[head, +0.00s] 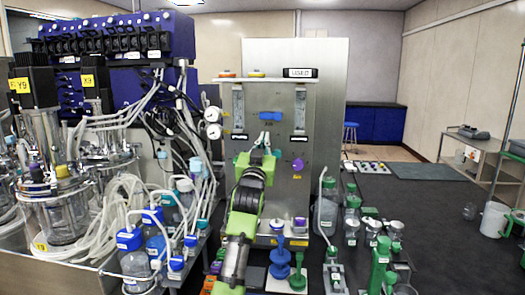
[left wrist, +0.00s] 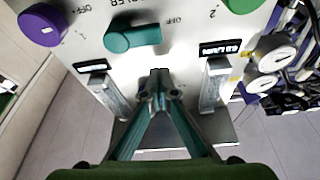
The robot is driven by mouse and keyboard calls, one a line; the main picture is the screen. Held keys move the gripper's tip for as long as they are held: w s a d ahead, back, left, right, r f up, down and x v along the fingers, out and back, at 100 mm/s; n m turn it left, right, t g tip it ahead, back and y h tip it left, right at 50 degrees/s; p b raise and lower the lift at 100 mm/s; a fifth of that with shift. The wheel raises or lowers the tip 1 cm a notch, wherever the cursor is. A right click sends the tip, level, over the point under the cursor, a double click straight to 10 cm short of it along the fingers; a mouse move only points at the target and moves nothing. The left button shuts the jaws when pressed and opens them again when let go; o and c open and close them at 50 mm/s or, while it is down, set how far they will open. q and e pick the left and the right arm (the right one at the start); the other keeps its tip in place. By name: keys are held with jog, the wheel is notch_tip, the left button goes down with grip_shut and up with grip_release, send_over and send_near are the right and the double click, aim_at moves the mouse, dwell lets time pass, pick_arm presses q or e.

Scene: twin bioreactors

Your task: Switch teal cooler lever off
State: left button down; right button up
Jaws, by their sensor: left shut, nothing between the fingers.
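The teal cooler lever (left wrist: 133,38) sits on the steel panel (left wrist: 185,50), its arm lying nearly level in the left wrist view and pointing right from its round hub. An "OFF" label stands just beyond its end. In the head view the lever (head: 277,153) is small and partly beside my gripper. My left gripper (left wrist: 159,80) is shut and empty, its fingertips in front of the panel, below the lever in the left wrist view, and looking apart from it. In the head view the left gripper (head: 263,141) reaches the panel's middle. My right gripper is not in view.
A purple knob (left wrist: 43,25) and a green knob (left wrist: 243,4) flank the lever. Two flow meters (left wrist: 104,92) (left wrist: 214,85) stand out on either side of my fingers. A blue lever (head: 270,116) is higher on the panel. Bottles and tubing (head: 130,205) crowd the left.

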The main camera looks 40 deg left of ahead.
pick_arm(q)
jog(key=b+v, duration=0.3)
jog(key=v, duration=0.7)
jog(key=shift+d+b, duration=0.2)
jog(key=shift+b, duration=0.1)
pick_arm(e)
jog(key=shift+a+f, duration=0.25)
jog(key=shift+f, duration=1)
pick_arm(q)
jog(key=shift+r, duration=0.1)
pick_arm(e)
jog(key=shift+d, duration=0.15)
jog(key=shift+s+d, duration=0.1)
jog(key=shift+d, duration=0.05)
